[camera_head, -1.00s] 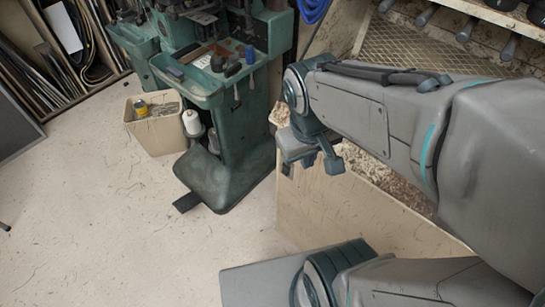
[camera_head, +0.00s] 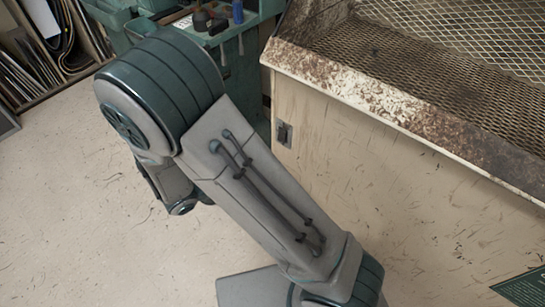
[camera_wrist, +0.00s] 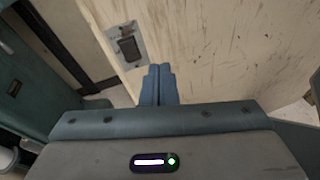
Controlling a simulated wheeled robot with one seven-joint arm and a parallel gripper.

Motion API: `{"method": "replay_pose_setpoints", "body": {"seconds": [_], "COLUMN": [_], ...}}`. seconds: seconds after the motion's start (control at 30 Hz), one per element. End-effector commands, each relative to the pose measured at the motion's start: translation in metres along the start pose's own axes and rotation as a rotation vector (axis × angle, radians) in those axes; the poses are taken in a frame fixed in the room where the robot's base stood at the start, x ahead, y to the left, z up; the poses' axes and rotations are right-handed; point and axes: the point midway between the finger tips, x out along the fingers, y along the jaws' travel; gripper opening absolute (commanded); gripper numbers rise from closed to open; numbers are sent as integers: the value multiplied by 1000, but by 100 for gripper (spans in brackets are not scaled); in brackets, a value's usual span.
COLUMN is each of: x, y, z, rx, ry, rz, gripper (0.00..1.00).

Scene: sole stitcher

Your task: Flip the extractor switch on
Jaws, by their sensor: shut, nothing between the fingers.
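The extractor switch (camera_head: 284,134) is a small dark rocker in a grey metal plate on the pale side of the bench cabinet, just under its dirty rim at the corner. It also shows in the wrist view, where the switch (camera_wrist: 128,46) is up and left of my fingertips. My gripper (camera_wrist: 159,70) is shut and empty, its blue fingers pointing at the cabinet face. They lie to the right of and below the switch plate, and I cannot tell whether they touch the panel. In the head view my arm hides the gripper. The rocker's on or off position is too small to tell.
The pale cabinet (camera_head: 390,200) carries a dirt-covered mesh top (camera_head: 455,60) with a projecting rim. A green machine (camera_wrist: 30,75) stands left of the cabinet. Floor (camera_head: 80,220) is open at the left.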

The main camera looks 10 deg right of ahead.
Motion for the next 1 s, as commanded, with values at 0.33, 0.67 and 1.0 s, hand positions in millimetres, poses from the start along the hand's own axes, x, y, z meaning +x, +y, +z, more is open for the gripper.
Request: {"method": "replay_pose_setpoints", "body": {"seconds": [0.33, 0.67, 1.0], "x": [-16, -16, 28], "y": [22, 22, 30], "z": [-58, -57, -53], "rx": [-155, -155, -154], "ry": [-121, -121, -122], "rz": [203, 205, 199], "gripper": [0, 0, 0]}}
